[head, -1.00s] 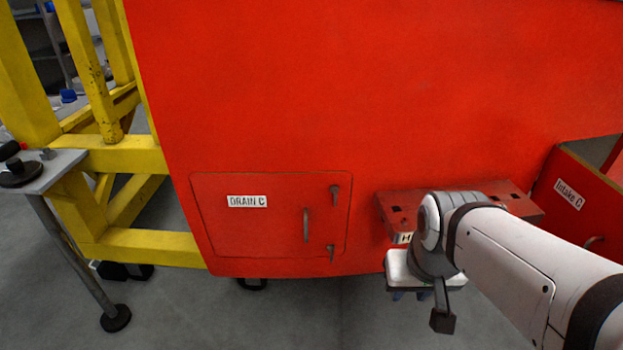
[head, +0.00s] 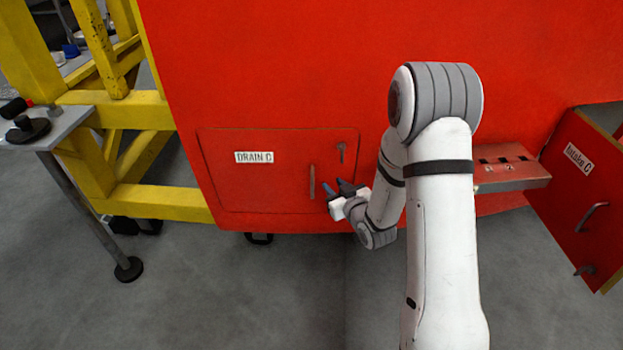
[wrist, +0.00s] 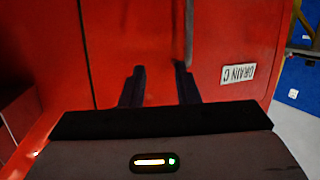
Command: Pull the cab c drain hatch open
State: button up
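The cab C drain hatch (head: 255,185) is a red panel labelled DRAIN C, flush with the red nosecone in the head view. A grey vertical bar handle (head: 312,182) is on its right part, with a small latch (head: 341,150) at the upper right. The lower latch is hidden behind my gripper (head: 337,188), which is at the hatch's lower right, just right of the handle. In the wrist view, my gripper (wrist: 158,72) has its two dark fingers apart with nothing between them. The handle (wrist: 188,35) shows beyond the right finger. I cannot tell whether they touch.
An open red Intake C door (head: 578,175) stands at the right, beside a red perforated step (head: 505,165). A yellow frame (head: 150,200) and a grey stand (head: 75,200) are at the left. The grey floor before the hatch is clear.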

aim_at(313, 183)
jog(key=w+a+f+y, duration=0.1)
jog(key=a, duration=0.1)
jog(key=w+a+f+t+y+p, duration=0.1)
jog(key=w+a, duration=0.2)
jog(key=a, duration=0.1)
jog(key=shift+w+a+f+y+p, duration=0.3)
jog(key=shift+w+f+y+p, duration=0.1)
grip_shut()
dwell(0.4)
